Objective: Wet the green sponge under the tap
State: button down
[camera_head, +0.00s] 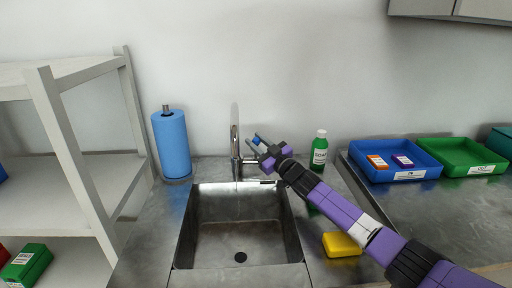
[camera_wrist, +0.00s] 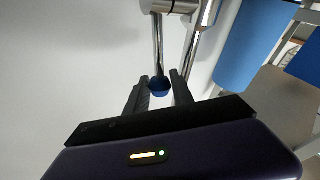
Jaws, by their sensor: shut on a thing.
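The tap (camera_head: 235,140) stands behind the sink (camera_head: 185,225), its chrome body also showing at the top of the wrist view (camera_wrist: 205,14). My gripper (camera_head: 254,142) is beside the tap's right side, above the back of the sink. In the wrist view my gripper's fingertips (camera_wrist: 160,84) are shut on a blue knob (camera_wrist: 159,87) at the end of a thin metal rod that appears to be the tap's lever. No water stream can be made out. I see no green sponge in either view; the visible sink floor shows only the drain (camera_head: 241,257).
A yellow block (camera_head: 341,244) lies right of the sink, below my arm. A green soap bottle (camera_head: 319,153) stands behind it. A blue roll (camera_head: 171,145) stands left. Blue (camera_head: 395,177) and green (camera_head: 463,168) trays sit right; a white shelf (camera_head: 75,150) is left.

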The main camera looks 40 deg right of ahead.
jog(key=shift+a, duration=0.1)
jog(key=c, duration=1.1)
grip_release()
notch_tip(320, 180, up, 20)
jog(key=shift+p, duration=0.35)
